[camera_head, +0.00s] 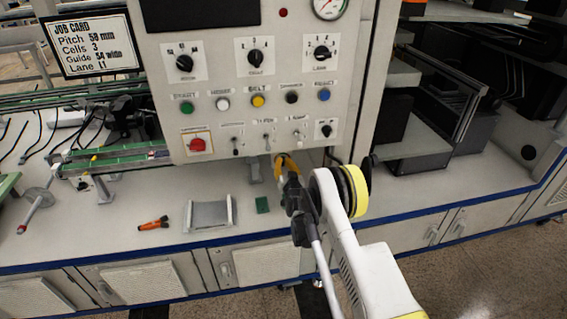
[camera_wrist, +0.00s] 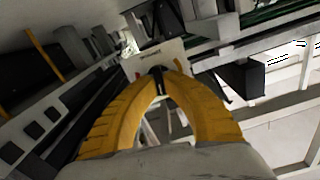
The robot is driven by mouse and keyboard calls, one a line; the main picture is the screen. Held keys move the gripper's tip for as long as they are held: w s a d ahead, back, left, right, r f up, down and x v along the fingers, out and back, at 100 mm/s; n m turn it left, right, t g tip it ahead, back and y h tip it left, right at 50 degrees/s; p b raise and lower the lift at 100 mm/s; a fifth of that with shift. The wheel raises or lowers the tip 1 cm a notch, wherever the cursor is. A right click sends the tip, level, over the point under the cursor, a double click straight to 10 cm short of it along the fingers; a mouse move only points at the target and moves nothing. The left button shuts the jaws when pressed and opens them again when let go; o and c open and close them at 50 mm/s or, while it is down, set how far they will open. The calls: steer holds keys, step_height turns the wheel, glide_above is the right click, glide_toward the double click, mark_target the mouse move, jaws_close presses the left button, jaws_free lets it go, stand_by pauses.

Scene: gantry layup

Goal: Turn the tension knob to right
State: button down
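The grey control panel (camera_head: 215,105) carries several black pointer knobs. Three larger ones are in its top row: a left knob (camera_head: 184,63), a middle knob (camera_head: 255,58) and a right knob (camera_head: 322,53). A smaller knob (camera_head: 326,130) is at the lower right. I cannot read which is labelled tension. My gripper (camera_head: 283,160) is just under the panel's lower edge, left of and below the small knob. In the wrist view, my yellow fingers (camera_wrist: 157,76) arch together around a narrow dark shape, before a pale labelled plate (camera_wrist: 155,55). I cannot tell whether they grip it.
The panel also has coloured buttons, small levers (camera_head: 237,145), a red switch (camera_head: 197,144) and a gauge (camera_head: 329,6). A job card (camera_head: 92,45) hangs at left. On the bench lie an orange tool (camera_head: 153,223), a grey tray (camera_head: 209,215) and a green block (camera_head: 262,205). Shelving stands at right.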

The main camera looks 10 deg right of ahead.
steer(key=c, duration=1.5)
jaws_free()
steer(key=s, duration=0.7)
steer(key=shift+s, duration=0.3)
